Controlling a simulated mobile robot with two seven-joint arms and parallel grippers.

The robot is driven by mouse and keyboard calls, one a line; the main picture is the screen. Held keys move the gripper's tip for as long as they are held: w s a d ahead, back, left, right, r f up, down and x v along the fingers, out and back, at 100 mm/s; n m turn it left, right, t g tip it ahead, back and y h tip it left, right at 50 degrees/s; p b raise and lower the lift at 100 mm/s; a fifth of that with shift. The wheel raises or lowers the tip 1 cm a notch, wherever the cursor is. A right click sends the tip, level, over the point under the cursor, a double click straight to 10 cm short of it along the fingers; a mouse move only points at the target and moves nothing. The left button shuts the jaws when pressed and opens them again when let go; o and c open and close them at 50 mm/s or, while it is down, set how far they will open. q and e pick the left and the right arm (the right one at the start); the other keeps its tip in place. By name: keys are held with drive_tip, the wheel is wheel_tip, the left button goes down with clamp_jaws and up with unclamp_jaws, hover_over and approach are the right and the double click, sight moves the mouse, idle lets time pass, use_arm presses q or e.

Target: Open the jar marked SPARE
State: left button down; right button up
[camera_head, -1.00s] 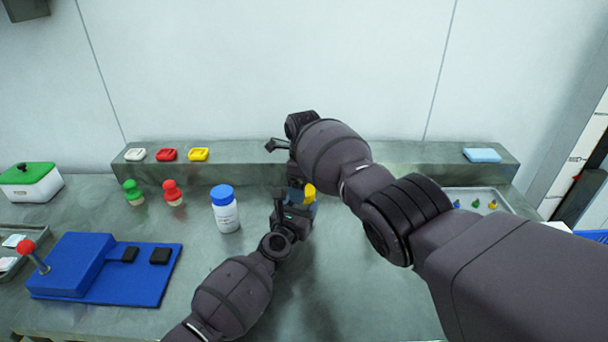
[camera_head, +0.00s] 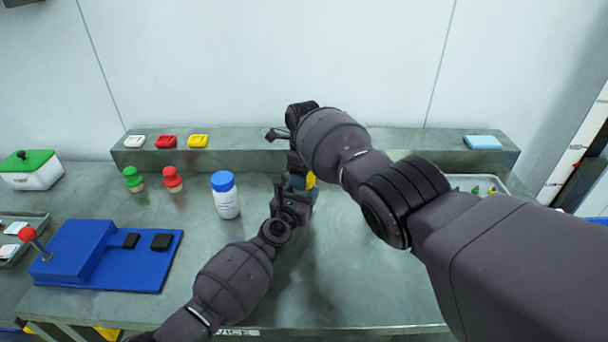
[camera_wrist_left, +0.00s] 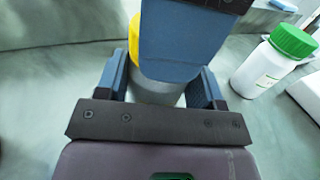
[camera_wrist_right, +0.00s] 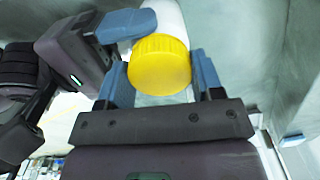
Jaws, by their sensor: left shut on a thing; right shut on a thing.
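A white jar with a yellow lid (camera_head: 311,180) is in the middle of the bench, mostly hidden by my grippers in the head view. The lid shows clearly in the right wrist view (camera_wrist_right: 160,66), with the white body (camera_wrist_right: 168,16) beyond it. My right gripper (camera_wrist_right: 160,82) is shut on the lid, one finger at each side. My left gripper (camera_wrist_left: 160,92) is shut on the pale jar body, and a blue finger crosses in front of it. No SPARE marking is readable on this jar. A white jar with a blue lid (camera_head: 226,196) stands to the left; its label is too small to read.
A green-lidded jar (camera_wrist_left: 270,64) stands nearby in the left wrist view. Green (camera_head: 133,180) and red (camera_head: 172,180) knobbed pieces stand left, behind a blue lever base (camera_head: 90,255). A raised ledge (camera_head: 370,150) runs along the back. The front middle of the bench is clear.

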drive_tip(key=n, duration=1.3)
drive_tip(key=shift+n, duration=0.3)
drive_tip(key=o, duration=1)
